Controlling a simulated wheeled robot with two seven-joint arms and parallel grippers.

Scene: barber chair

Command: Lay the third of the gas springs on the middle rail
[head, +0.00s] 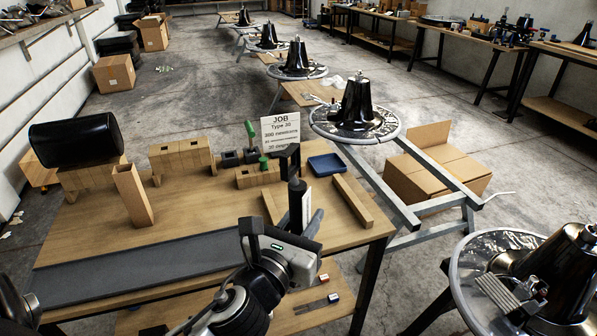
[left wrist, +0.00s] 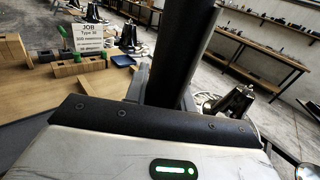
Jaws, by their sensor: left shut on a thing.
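My left gripper (head: 300,222) is shut on a black gas spring (head: 297,196), held nearly upright above the right end of the workbench. In the left wrist view the gas spring (left wrist: 182,55) rises large and dark, leaning slightly right; its lower end is hidden by the gripper body. Two pale wooden rails show on the bench, one left of the gripper (head: 269,206) and one right of it (head: 352,200). The gripper and spring hide the space between them, so I cannot make out a middle rail. My right gripper is not in view.
A JOB card (head: 281,132), a blue tray (head: 326,165) and slotted wooden blocks (head: 182,155) stand behind. Small pieces with red and blue ends (head: 333,298) are on a lower board.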

